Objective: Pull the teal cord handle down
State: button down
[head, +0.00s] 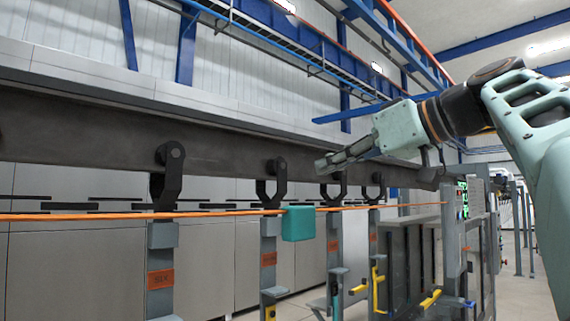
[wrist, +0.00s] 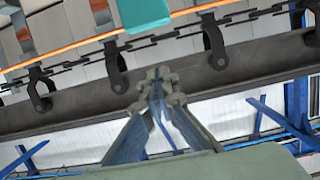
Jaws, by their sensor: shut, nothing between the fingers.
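The teal cord handle (head: 298,223) is a teal block on an orange cord (head: 100,216) that runs across the head view, in front of the hanging hooks. In the wrist view the teal handle (wrist: 147,14) shows at the top edge, partly cut off, on the orange cord (wrist: 70,45). My gripper (head: 325,166) is shut and empty. In the head view it appears above and to the right of the handle, with its fingers pointing left. In the wrist view the closed fingertips (wrist: 158,80) lie over the dark beam, apart from the handle.
A dark overhead beam (head: 100,125) carries several black hooks (head: 168,175) with grey hangers (head: 160,270) below. A chain runs along the line. A grey cabinet with a green display (head: 462,200) stands at the right. Open floor (head: 515,270) shows at lower right.

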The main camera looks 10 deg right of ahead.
jog(key=w+a, duration=0.2)
jog(key=w, duration=0.1)
send_over(299, 223)
jog(key=d, duration=0.2)
jog(key=shift+f, duration=2.6)
